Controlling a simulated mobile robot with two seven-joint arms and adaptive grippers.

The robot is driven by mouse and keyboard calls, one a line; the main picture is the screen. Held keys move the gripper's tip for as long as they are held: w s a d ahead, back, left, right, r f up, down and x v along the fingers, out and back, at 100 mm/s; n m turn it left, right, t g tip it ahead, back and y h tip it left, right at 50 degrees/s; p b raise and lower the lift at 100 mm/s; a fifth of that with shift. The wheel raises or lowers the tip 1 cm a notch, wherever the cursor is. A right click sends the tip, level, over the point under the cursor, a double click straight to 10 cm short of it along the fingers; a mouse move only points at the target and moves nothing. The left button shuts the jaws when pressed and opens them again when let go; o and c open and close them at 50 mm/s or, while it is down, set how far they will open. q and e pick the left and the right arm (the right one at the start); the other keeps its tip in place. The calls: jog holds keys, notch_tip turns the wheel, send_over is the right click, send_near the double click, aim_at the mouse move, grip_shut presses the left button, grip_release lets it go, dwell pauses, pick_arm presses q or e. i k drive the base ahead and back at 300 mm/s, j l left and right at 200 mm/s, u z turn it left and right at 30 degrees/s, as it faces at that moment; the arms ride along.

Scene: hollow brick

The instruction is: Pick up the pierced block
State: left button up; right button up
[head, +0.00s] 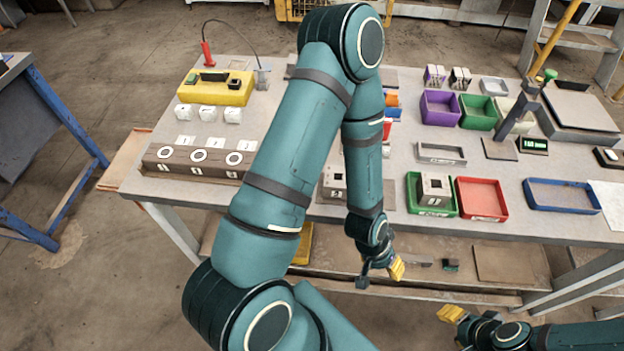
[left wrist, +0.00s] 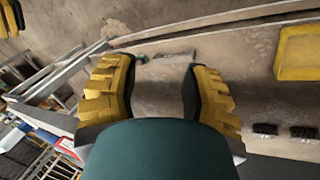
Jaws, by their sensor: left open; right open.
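A pale grey pierced block (head: 333,183) with a dark hole in its top stands on the table, partly hidden behind my left arm. A second, similar block (head: 434,190) sits in a green tray (head: 415,194) to its right. My left gripper (head: 381,275) hangs in front of the table edge, lower than the tabletop and apart from both blocks. In the left wrist view, the left gripper (left wrist: 160,68) is open with nothing between its yellow fingers. My right gripper (head: 452,313) is low at the bottom right, empty and away from the table; its opening is hard to see.
A red tray (head: 481,199) and a blue tray (head: 562,195) stand along the front edge. A brown rack with round white marks (head: 198,162) is at the left. Purple (head: 440,108) and green (head: 478,112) bins stand further back. A lower shelf (head: 430,272) runs under the tabletop.

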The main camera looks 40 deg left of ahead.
aim_at(334, 186)
jog(key=u, duration=1.2)
jog(key=j+z, duration=0.3)
jog(key=k, duration=0.05)
